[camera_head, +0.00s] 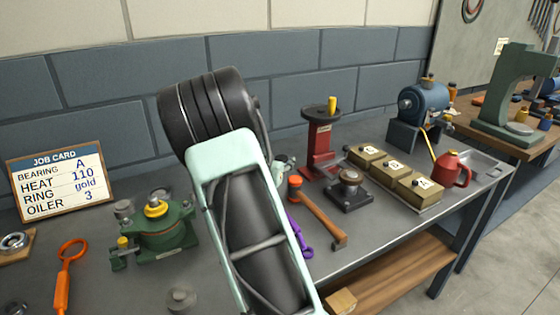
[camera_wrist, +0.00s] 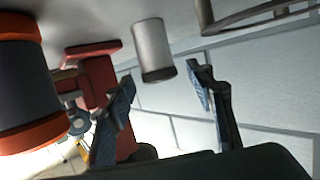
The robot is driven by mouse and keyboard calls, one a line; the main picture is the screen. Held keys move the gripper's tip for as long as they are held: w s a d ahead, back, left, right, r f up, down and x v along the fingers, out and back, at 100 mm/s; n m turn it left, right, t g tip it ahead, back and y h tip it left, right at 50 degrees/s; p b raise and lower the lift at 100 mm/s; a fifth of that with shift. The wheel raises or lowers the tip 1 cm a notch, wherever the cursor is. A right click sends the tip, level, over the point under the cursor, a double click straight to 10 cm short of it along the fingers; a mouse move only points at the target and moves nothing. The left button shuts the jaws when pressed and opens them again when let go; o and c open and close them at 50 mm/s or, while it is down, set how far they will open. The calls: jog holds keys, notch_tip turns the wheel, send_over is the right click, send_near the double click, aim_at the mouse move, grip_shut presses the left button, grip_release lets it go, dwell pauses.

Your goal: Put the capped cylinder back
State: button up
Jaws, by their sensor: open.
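A pale grey metal cylinder with a dark band at one end (camera_wrist: 153,50) stands on the bench in the wrist view, which is turned upside down. It looks like the capped cylinder. My gripper (camera_wrist: 163,75) is open, its two dark fingers apart on either side of the cylinder's place in the picture. The cylinder seems beyond the fingertips, and I see no contact. In the head view my arm hides the cylinder and most of my gripper. The green casing (camera_head: 167,240) with a yellow-topped part sits left of my arm.
An orange-headed hammer (camera_head: 318,212), a dark square block (camera_head: 348,195) and a red stand (camera_head: 320,145) are right of my arm. Farther right are several labelled boxes (camera_head: 392,172) and a red oiler (camera_head: 450,170). An orange-handled tool (camera_head: 63,275) and the job card (camera_head: 60,180) are left.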

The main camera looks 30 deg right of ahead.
jog(key=p+v, duration=0.1)
jog(key=v, duration=1)
